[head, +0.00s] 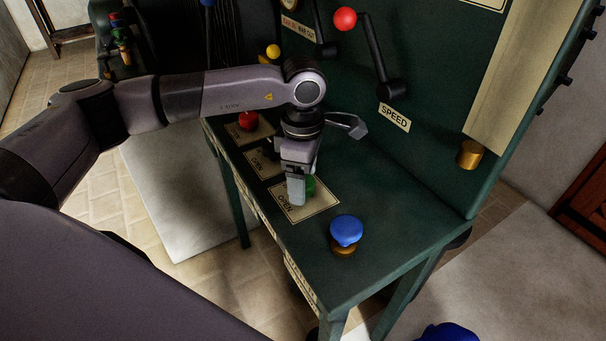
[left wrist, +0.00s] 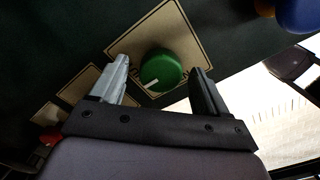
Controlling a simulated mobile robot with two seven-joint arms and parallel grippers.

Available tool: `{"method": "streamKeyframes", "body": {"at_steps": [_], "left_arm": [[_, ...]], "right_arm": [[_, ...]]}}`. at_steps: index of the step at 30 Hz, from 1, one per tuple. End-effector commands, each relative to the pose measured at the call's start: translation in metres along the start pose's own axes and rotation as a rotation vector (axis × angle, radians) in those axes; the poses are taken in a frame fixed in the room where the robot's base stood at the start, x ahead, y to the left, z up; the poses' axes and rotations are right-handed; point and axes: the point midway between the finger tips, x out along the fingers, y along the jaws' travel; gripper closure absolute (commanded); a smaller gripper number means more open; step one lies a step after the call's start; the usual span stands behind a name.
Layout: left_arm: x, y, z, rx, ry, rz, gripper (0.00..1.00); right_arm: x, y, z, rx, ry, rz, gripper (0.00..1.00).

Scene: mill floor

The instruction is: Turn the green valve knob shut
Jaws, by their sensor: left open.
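The green valve knob (left wrist: 163,70) is round, with a white pointer line, on a cream label plate (left wrist: 180,27). In the head view the green knob (head: 310,186) is partly hidden behind my left gripper. My left gripper (head: 299,188) reaches down over the panel at the knob. In the left wrist view my left gripper (left wrist: 160,80) is open, with one finger on each side of the knob and gaps showing between. I cannot tell how far down the fingers reach beside it. The knob's plate in the head view (head: 323,204) reads OPEN on its near side. My right gripper is out of view.
A blue knob (head: 346,231) on a brass base stands in front of the plate. A red knob (head: 248,120) sits farther back on the panel. A red-ball lever (head: 345,19) and a SPEED label (head: 395,118) are on the upright wall behind. The panel's right part is bare.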

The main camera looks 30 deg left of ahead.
Motion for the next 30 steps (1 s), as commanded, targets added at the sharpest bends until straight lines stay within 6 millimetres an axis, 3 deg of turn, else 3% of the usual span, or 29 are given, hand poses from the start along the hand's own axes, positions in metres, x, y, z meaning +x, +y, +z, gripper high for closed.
{"method": "streamKeyframes", "body": {"at_steps": [5,16,30], "left_arm": [[-0.013,0.000,0.000,0.000,-0.001,0.000,0.24],[-0.067,0.000,0.000,0.001,-0.001,0.002,0.24],[-0.072,0.000,0.000,0.000,0.000,0.000,0.24]], "right_arm": [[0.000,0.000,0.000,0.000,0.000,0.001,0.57],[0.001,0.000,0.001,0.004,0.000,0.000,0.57],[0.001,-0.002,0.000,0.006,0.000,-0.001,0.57]]}}
